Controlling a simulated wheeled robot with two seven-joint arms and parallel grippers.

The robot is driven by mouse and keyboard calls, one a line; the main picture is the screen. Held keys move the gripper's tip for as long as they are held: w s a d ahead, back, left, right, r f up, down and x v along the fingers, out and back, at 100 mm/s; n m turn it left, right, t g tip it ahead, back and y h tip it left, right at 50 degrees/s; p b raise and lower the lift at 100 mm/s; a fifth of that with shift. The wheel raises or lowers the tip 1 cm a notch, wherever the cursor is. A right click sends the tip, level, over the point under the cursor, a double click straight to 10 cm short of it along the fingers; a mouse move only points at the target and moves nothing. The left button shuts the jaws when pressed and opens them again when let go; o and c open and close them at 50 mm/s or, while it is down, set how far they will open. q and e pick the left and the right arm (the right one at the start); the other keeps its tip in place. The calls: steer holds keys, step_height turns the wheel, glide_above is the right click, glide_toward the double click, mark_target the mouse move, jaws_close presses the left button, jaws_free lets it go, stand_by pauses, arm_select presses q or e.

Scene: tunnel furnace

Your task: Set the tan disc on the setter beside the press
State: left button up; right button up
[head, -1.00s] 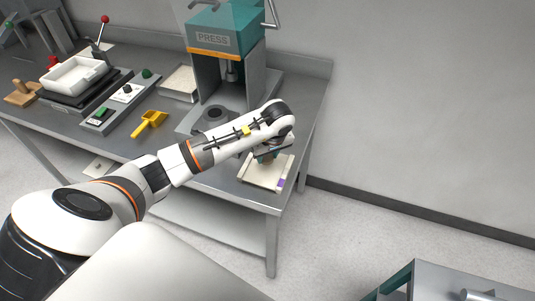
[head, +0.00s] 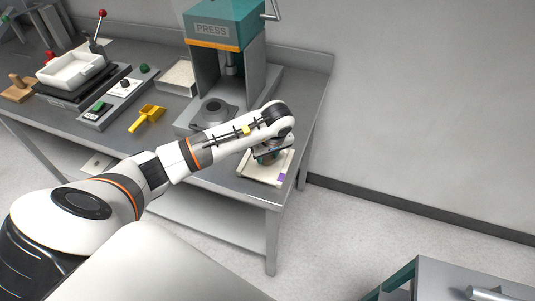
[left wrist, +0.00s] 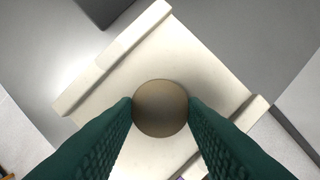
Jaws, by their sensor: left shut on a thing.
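The tan disc (left wrist: 160,108) is between the two green fingers of my left gripper (left wrist: 160,112) in the left wrist view, with both fingertips touching its sides. My left gripper is shut on it. The cream setter (left wrist: 98,85), a slab with raised edges, lies beneath the disc. In the head view the setter (head: 258,175) lies at the table's right front corner, beside the press (head: 228,62). There my left gripper (head: 268,158) is over the setter, and the wrist hides the disc. I cannot tell whether the disc touches the setter. My right gripper is not in view.
The grey table (head: 176,145) also holds a yellow scoop (head: 148,118), a control box (head: 112,100), a tray of pale powder (head: 178,77) and a white tub (head: 72,70). A wall stands behind. A grey cabinet (head: 440,285) is at the lower right.

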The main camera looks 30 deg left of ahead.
arm_select(q)
steer(key=shift+f+b, duration=0.4)
stand_by(0.3)
steer(key=o, duration=1)
steer(key=shift+r, duration=0.1)
